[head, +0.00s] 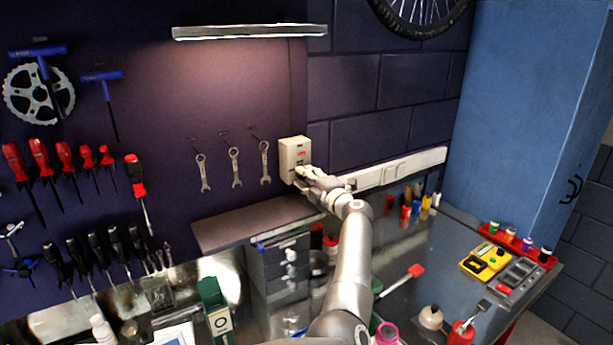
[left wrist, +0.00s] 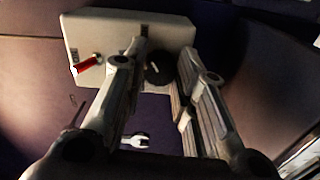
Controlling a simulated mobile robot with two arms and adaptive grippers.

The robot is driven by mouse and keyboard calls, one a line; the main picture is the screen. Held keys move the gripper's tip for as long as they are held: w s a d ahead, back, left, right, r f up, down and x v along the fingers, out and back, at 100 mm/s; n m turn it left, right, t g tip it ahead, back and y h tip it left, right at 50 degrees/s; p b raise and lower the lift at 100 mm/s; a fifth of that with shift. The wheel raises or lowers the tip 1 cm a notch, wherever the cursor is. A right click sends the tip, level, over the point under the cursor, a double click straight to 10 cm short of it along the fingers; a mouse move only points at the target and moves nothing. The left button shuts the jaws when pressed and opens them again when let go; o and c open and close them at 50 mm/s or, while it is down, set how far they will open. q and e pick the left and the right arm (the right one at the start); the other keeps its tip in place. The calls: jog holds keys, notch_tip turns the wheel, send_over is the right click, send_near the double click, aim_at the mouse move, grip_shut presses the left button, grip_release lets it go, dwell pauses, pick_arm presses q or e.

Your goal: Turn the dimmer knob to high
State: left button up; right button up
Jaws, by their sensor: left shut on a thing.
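The dimmer is a cream box (head: 291,148) on the dark wall panel, with a red part on its face. In the left wrist view the box (left wrist: 92,37) fills the top, with the red part (left wrist: 88,64) left of the fingers. The round black dimmer knob (left wrist: 158,72) with a pale mark sits between my fingers. My left gripper (head: 304,174) is at the lower part of the box, shut on the knob; in the wrist view its fingers (left wrist: 160,70) flank it. The knob is hidden in the head view. My right gripper is not in view.
A lit bar lamp (head: 250,32) hangs above. Wrenches (head: 234,167) hang left of the box. A small shelf (head: 255,222) lies below it, and a pale wall strip (head: 400,168) runs to the right. Bottles and tools stand on the bench.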

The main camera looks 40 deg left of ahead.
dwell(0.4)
pick_arm(q)
jog(key=o, duration=1)
jog(key=shift+w+d, duration=0.1)
jog(key=v, duration=0.7)
jog(key=shift+d, duration=0.3)
jog(key=shift+f, duration=0.1)
